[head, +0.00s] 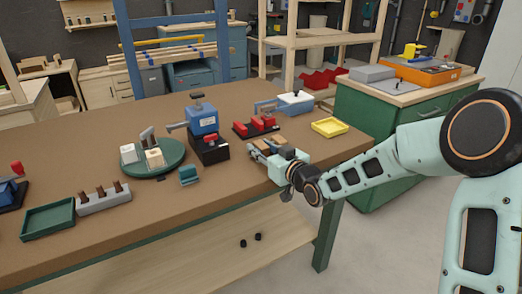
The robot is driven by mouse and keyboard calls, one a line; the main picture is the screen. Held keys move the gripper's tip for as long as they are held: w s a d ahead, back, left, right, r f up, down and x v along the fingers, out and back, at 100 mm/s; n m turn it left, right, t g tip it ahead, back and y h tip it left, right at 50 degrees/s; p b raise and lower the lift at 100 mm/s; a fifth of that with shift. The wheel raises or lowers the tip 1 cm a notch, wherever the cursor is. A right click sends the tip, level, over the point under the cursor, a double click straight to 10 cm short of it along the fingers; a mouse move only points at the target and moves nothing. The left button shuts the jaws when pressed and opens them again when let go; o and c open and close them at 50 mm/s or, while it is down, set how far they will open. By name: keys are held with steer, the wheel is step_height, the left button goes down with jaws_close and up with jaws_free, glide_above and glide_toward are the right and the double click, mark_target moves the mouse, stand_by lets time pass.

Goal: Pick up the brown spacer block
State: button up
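My gripper (262,150) is low over the right part of the brown workbench (225,185), near its front edge, reaching in from the right. A small brown block (268,140), which looks like the spacer block, shows right beside the gripper's fingers and is partly hidden by them. I cannot tell whether the fingers touch it, or how far apart they are.
Red clamps on a black base (256,127) stand just behind the gripper, with a yellow tray (329,127) to the right. A blue-and-black device (205,135), a teal block (189,175) and a green turntable (152,160) stand left. Bench top in front is clear.

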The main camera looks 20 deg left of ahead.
steer(key=c, duration=0.8)
steer(key=shift+r, duration=0.15)
